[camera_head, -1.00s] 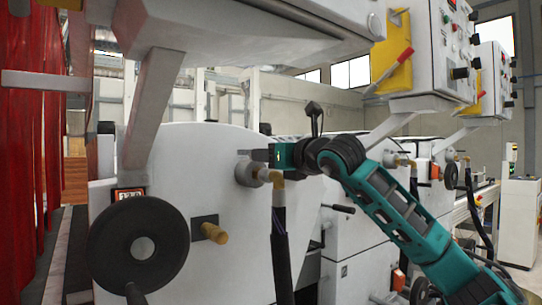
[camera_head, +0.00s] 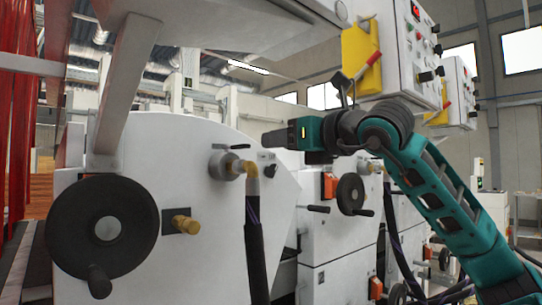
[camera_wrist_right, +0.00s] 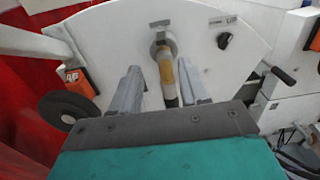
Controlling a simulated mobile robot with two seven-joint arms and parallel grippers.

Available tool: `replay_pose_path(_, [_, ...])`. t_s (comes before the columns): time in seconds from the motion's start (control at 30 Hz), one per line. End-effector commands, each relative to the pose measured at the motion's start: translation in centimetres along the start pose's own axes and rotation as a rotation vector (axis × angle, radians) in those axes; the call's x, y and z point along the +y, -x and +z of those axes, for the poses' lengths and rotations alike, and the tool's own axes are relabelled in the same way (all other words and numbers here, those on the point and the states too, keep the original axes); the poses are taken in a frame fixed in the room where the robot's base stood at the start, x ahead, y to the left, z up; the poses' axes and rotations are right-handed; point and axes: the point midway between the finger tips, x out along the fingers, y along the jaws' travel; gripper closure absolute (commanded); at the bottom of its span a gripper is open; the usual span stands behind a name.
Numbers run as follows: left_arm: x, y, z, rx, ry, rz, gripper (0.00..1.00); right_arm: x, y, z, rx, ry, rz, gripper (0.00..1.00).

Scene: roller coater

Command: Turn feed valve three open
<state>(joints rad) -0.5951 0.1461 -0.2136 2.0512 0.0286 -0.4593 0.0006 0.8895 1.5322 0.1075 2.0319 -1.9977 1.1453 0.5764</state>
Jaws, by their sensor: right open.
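A grey round fitting (camera_head: 222,165) with a brass elbow (camera_head: 250,180) and a dark hose sits on the white machine's side panel. A small dark lever (camera_head: 229,147) is at its top. I cannot read a number that marks it as feed valve three. In the right wrist view the fitting (camera_wrist_right: 163,44) and yellow-brass pipe (camera_wrist_right: 167,72) lie ahead, between the fingers. My right gripper (camera_head: 272,138) points left, to the right of and a little above the fitting, apart from it. In the right wrist view the gripper (camera_wrist_right: 160,90) is open and empty. My left gripper is not in view.
A large black handwheel (camera_head: 103,228) and a brass knob (camera_head: 186,225) are on the panel, lower left. A control box (camera_head: 405,50) with a yellow bracket (camera_head: 357,57) hangs above. Red curtains (camera_head: 18,120) are far left.

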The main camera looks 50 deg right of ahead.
Motion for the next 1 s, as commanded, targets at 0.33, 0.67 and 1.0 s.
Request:
replay_pose_path(0.33, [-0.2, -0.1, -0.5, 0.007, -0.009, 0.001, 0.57, 0.0, 0.6, 0.1, -0.001, 0.001, 0.0, 0.55])
replay_pose_path(0.67, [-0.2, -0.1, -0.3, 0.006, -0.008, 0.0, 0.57, 0.0, 0.5, 0.1, -0.001, 0.0, 0.0, 0.55])
replay_pose_path(1.0, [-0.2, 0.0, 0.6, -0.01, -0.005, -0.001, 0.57, 10.8, -3.5, -6.6, 0.039, -0.155, 0.471, 0.55])
